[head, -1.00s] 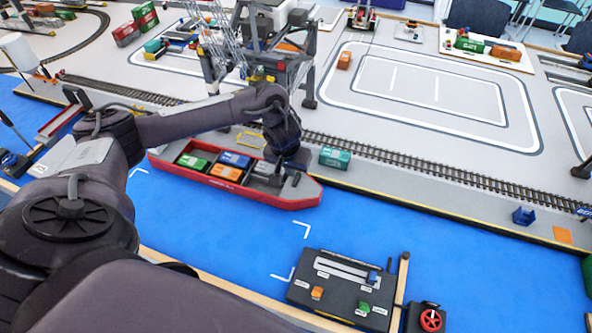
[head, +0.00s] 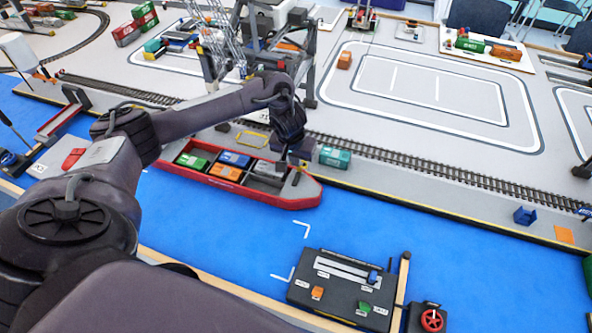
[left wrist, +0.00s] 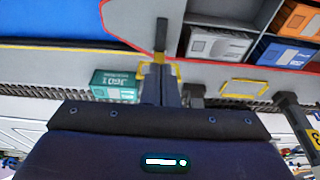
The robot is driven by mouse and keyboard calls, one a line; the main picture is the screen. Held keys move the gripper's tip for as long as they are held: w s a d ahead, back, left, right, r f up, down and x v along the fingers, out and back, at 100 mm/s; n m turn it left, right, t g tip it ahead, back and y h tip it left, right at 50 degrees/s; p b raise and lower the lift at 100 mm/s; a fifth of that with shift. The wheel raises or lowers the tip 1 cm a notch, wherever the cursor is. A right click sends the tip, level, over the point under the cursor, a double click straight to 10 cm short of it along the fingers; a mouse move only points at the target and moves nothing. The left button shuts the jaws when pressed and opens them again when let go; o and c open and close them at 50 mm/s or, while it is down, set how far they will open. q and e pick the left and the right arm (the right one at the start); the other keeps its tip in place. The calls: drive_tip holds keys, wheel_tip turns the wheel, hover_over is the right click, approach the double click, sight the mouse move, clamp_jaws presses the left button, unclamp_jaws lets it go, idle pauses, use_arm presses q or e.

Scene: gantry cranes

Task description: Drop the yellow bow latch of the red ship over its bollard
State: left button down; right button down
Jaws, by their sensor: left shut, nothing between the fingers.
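The red ship (head: 245,198) lies alongside the quay in the head view, its bow to the right. Its red edge and grey deck also show at the top of the left wrist view (left wrist: 190,61). A dark bar (left wrist: 160,36) sits on its bow deck in the wrist view. My left gripper (left wrist: 162,84) is shut and empty, above the quay edge by the bow; it also shows in the head view (head: 298,164). Yellow edges (left wrist: 144,70) show on both sides of my fingers; I cannot tell whether they are latch or quay marking. The bollard is not distinguishable. My right gripper is not in view.
A teal container (head: 335,157) stands on the quay just right of my left gripper. Rails (head: 430,170) run along the quay behind. Containers (head: 226,172) fill the ship's hold. A black control panel (head: 340,285) stands at the front. Blue water (head: 430,240) is open to the right.

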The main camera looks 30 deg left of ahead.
sight(300, 170)
use_arm(q)
drive_tip(key=shift+w+a+b, duration=0.2)
drive_tip(key=shift+w+b, duration=0.05)
drive_tip(key=shift+w, duration=0.6)
drive_tip(key=shift+w+a+b, duration=0.15)
drive_tip(key=shift+w+b, duration=0.05)
drive_tip(key=shift+w, duration=0.6)
drive_tip(key=w+a+r+p, duration=0.1)
drive_tip(key=w+r+p, duration=0.5)
drive_tip(key=r, duration=0.2)
drive_tip(key=shift+w+a, duration=0.15)
drive_tip(key=shift+a, duration=0.15)
idle(1.5)
